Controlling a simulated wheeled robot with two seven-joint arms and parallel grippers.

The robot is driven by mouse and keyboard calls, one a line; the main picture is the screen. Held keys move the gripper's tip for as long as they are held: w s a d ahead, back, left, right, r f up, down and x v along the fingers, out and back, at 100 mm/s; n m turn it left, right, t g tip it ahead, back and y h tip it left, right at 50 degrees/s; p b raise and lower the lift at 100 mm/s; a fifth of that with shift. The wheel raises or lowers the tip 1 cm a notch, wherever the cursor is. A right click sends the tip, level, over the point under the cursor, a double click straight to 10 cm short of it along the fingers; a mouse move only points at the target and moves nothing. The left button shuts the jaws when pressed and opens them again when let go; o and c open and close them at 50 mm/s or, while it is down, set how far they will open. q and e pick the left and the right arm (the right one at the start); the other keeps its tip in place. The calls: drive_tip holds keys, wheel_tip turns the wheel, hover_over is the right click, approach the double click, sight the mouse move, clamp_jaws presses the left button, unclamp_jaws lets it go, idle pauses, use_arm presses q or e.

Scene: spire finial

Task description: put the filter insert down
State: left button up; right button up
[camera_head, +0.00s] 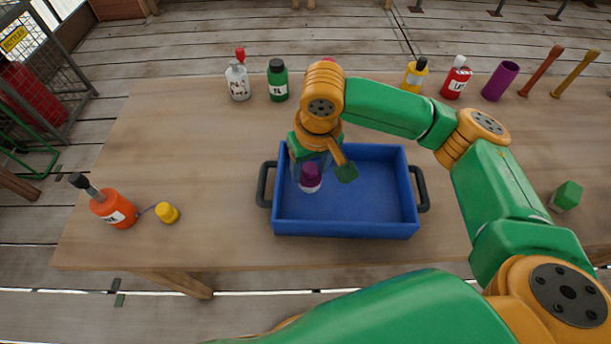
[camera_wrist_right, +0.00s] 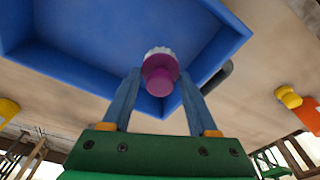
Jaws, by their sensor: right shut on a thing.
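The filter insert, taken to be the small piece with a purple top and white ribbed base (camera_head: 311,177), is within the outline of the blue tray (camera_head: 345,226), at its left part. It also shows in the right wrist view (camera_wrist_right: 160,80), between the two blue-grey fingers. My right gripper (camera_head: 312,168) reaches down over the tray and is shut on the insert. Whether the white base touches the tray floor I cannot tell. The arm and wrist hide part of the tray's back left. My left gripper is not in view.
The tray has dark side handles (camera_head: 421,190). An orange bottle (camera_head: 113,209) and yellow cap (camera_head: 167,212) stand left. Several bottles and a purple cup (camera_head: 500,81) line the back edge. A green block (camera_head: 567,195) lies right. The tray's right half is empty.

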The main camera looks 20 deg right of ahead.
sight(307, 179)
drive_tip(key=shift+w+a+f, duration=0.1)
drive_tip(key=shift+w+f, duration=0.05)
drive_tip(key=shift+f, duration=0.9)
drive_tip(key=shift+w+a+f, duration=0.1)
drive_tip(key=shift+w+f, duration=0.05)
drive_tip(key=shift+f, duration=0.85)
drive_tip(key=shift+f, duration=0.1)
drive_tip(key=o, duration=1.3)
drive_tip(key=r, duration=0.4)
drive_tip(key=s+r, duration=0.1)
drive_tip(key=r, duration=0.3)
drive_tip(key=r+p, duration=0.1)
drive_tip(key=r, duration=0.3)
drive_tip(key=shift+s+d+r, duration=0.1)
drive_tip(key=shift+s, duration=0.3)
